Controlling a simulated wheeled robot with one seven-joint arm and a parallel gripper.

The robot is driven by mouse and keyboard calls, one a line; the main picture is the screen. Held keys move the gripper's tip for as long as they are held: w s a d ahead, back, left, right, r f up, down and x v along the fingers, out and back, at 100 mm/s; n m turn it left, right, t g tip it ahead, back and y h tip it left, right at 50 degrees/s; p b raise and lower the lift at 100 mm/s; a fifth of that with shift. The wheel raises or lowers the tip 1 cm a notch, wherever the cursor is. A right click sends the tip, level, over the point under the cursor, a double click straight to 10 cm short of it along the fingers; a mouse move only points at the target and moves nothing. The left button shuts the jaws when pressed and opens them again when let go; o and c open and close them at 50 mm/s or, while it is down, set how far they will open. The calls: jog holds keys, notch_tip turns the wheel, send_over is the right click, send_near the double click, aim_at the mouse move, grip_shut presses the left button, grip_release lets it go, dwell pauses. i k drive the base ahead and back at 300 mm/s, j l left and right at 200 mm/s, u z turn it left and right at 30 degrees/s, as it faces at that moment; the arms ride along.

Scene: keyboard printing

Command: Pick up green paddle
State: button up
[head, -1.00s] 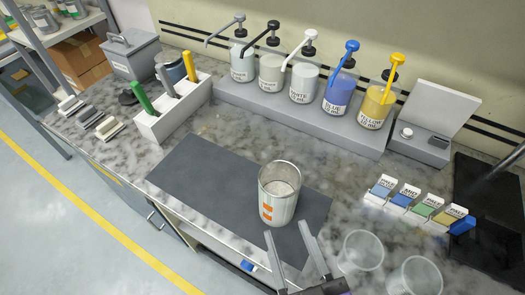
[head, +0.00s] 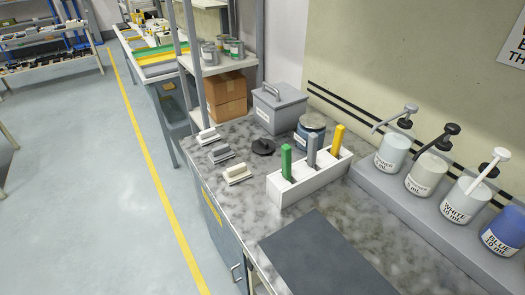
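The green paddle (head: 286,161) stands upright in the left end of a white holder (head: 310,184) on the marble counter. Only its upper handle shows; its lower part is hidden inside the holder. A grey paddle (head: 311,150) and a yellow paddle (head: 338,139) stand in the same holder to its right. My gripper is not in the head view now.
Several pump bottles (head: 426,174) stand on a grey riser at right. A dark mat (head: 325,262) lies in front. A grey lidded box (head: 278,107), a blue-grey can (head: 312,128) and small blocks (head: 237,174) sit behind and left of the holder.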

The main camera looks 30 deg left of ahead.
aim_at(287, 149)
jog(key=i+j, duration=0.15)
jog(key=j, duration=0.3)
jog(key=i+j+u, duration=0.15)
jog(key=j, duration=0.25)
jog(key=i+j, duration=0.2)
jog(key=j, duration=0.25)
jog(key=i+j+u, duration=0.1)
jog(key=j, duration=0.3)
jog(key=i+j, duration=0.25)
jog(key=j, duration=0.15)
jog(key=i+j+u, duration=0.15)
jog(key=j, duration=0.25)
